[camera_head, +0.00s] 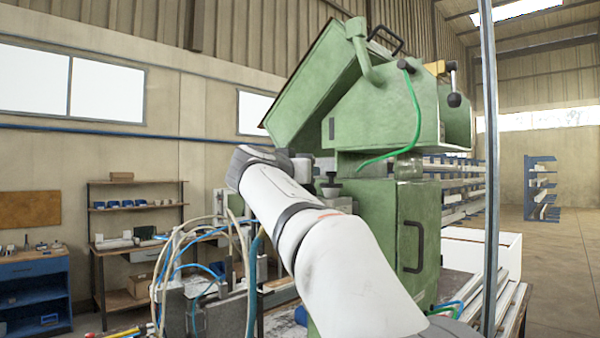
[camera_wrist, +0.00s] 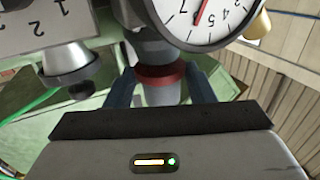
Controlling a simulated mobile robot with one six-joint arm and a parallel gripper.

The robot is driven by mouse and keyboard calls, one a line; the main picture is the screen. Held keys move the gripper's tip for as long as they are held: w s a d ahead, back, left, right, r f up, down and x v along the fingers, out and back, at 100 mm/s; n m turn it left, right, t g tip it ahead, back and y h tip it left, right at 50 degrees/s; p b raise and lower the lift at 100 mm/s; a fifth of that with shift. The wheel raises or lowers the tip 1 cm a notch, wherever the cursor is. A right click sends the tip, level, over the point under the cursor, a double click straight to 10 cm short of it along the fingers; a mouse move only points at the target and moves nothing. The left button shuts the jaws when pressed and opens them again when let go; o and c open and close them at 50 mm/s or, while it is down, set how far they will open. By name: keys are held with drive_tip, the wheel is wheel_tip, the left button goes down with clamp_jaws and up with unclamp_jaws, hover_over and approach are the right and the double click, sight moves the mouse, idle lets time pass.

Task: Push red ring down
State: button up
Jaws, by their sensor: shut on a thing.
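The red ring (camera_wrist: 158,76) sits around a grey cylindrical stem, under a round dial gauge (camera_wrist: 200,18) in the wrist view. My gripper (camera_wrist: 161,68) has its two blue-grey fingers on either side of the stem at the ring's height, and it is shut on the ring. The ring's far side is hidden. In the head view my white arm reaches to the green machine (camera_head: 385,115); the ring and the fingers cannot be made out there.
In the wrist view, a numbered grey box (camera_wrist: 45,25) with a dark-tipped knob (camera_wrist: 70,68) is close on the left. In the head view, hoses (camera_head: 180,260) loop left of my arm, and a metal post (camera_head: 490,150) stands at right.

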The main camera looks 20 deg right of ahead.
drive_tip(key=shift+c, duration=0.7)
drive_tip(key=shift+f+b, duration=0.55)
drive_tip(key=shift+b, duration=0.7)
drive_tip(key=o, duration=1.4)
drive_tip(key=shift+r, duration=0.15)
